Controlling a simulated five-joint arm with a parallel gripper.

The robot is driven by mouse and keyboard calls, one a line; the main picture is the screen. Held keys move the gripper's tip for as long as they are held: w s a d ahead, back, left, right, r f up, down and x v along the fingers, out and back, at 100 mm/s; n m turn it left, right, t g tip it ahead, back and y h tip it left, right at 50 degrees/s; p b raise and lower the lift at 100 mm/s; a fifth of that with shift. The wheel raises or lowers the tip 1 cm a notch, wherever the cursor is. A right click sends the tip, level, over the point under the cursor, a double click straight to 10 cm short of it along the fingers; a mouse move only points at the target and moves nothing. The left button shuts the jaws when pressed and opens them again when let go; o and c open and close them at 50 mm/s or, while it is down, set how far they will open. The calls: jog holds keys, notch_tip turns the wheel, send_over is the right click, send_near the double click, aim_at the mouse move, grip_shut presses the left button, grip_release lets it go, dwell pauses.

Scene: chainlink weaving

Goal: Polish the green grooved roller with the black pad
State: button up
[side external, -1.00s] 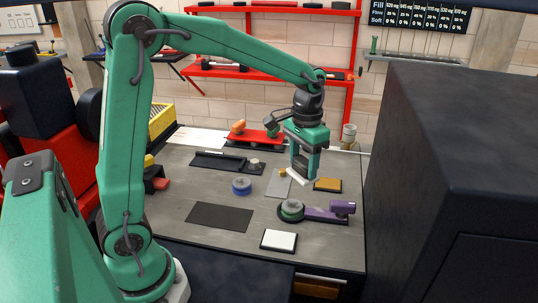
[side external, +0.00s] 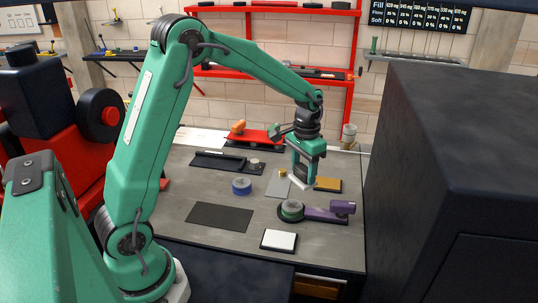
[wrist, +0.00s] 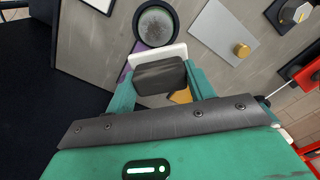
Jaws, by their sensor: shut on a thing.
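The green grooved roller (side external: 292,206) stands upright in a dark round seat with a purple arm (side external: 330,211) on the right side of the table. In the wrist view its grey round top (wrist: 156,25) shows at the upper middle, inside a dark ring. My gripper (side external: 302,183) is above the table, just behind and above the roller, and apart from it. It is shut on the black pad (wrist: 160,77), a dark block with a white strip along its far edge, between the green fingers. The pad's underside is hidden.
A blue roller (side external: 241,186) stands left of the seat. An amber pad (side external: 327,184), a grey plate (side external: 278,186) with a brass knob, and a white pad (side external: 279,239) lie nearby. A dark mat (side external: 220,217) lies front left. A large dark cabinet (side external: 455,180) bounds the right.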

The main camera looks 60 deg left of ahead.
jog(key=shift+f, duration=3.1)
jog(key=shift+s+f, duration=0.55)
jog(key=shift+c, duration=0.3)
jog(key=shift+s, duration=2.55)
jog(key=shift+w, duration=2.9)
jog(key=shift+w+r, duration=0.2)
jog(key=shift+w, duration=0.05)
jog(key=shift+s+r, duration=0.1)
jog(key=shift+r, duration=3.75)
